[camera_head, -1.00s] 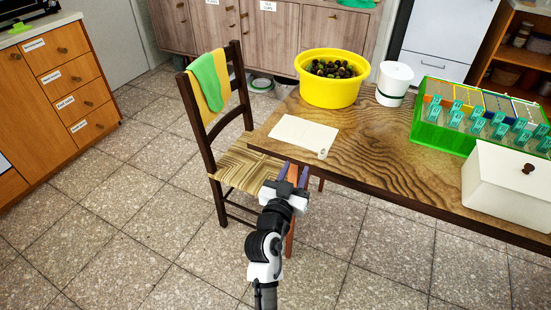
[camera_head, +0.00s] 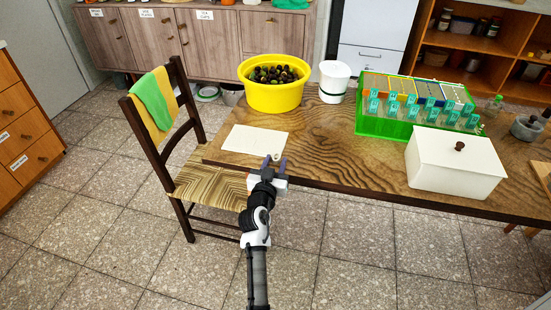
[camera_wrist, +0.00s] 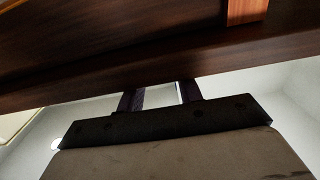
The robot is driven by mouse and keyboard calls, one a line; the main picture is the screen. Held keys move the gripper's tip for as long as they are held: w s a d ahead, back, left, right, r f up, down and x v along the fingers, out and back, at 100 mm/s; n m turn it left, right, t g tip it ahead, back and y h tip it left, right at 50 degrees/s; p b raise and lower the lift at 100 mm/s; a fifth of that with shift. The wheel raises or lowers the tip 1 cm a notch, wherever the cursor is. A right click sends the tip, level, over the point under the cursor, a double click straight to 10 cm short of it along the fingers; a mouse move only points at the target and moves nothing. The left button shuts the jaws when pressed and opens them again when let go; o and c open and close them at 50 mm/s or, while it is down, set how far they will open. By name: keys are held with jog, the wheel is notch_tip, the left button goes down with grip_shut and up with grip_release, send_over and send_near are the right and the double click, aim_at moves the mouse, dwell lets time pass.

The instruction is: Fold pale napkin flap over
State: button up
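In the wrist view the gripper fingers (camera_wrist: 160,98) are also apart, close to the dark underside or edge of the table (camera_wrist: 150,70). The napkin cannot be made out in the wrist view.
A yellow bowl (camera_head: 272,97) of dark olives stands behind the napkin, with a white canister (camera_head: 333,80) beside it. A green crate (camera_head: 372,128) and a white lidded box (camera_head: 450,175) are to the right. A chair (camera_head: 172,135) with cloths stands left. Bare table lies right of the napkin.

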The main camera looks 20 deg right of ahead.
jog(key=shift+w+d, duration=0.25)
jog(key=shift+w, duration=0.15)
jog(key=c, duration=0.7)
jog(key=shift+c, duration=0.2)
